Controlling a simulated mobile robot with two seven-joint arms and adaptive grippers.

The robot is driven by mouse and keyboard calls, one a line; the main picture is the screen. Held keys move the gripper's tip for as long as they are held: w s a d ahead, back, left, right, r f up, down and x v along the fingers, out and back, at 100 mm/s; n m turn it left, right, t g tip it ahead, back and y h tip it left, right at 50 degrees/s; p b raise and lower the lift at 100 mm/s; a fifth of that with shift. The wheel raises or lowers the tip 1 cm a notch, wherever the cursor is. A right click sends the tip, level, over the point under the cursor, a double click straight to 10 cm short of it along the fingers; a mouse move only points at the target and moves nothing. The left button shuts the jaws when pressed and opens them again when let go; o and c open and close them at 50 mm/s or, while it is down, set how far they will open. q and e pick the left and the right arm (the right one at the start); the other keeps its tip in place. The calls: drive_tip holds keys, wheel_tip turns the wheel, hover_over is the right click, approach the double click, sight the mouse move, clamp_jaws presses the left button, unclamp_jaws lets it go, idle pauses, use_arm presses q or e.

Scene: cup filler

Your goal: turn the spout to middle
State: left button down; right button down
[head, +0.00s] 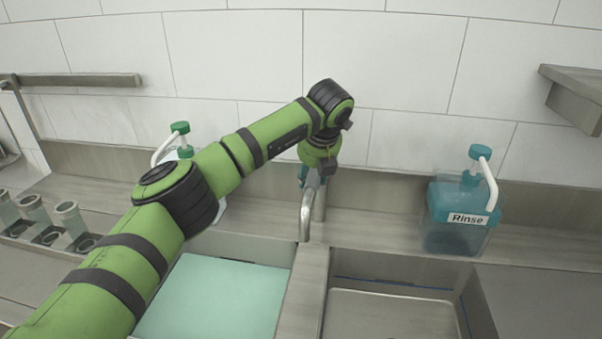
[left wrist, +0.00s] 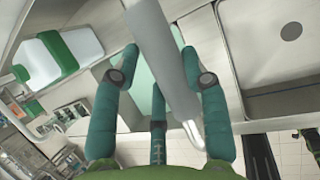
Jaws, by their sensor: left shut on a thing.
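The metal spout (head: 306,215) of the faucet rises behind the two sinks. Its bent end hangs over the divider (head: 309,285) between the basins, near its left side. My left gripper (head: 314,173) is at the top of the spout, its fingers mostly hidden by the wrist in the head view. In the left wrist view its teal fingers (left wrist: 160,60) are shut around the grey spout (left wrist: 165,60), one on each side and a third below. My right gripper is not in view.
The left sink (head: 215,295) holds greenish liquid; the right sink (head: 390,315) looks empty. A teal bottle labelled Rinse (head: 457,225) stands right. A green-capped bottle (head: 180,130) stands behind my left arm. Cups (head: 70,215) stand at far left.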

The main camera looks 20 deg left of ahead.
use_arm(q)
drive_tip(key=shift+w+d+r, duration=0.1)
drive_tip(key=c, duration=0.6)
unclamp_jaws()
drive_tip(key=shift+c, duration=0.2)
drive_tip(key=v, duration=1.2)
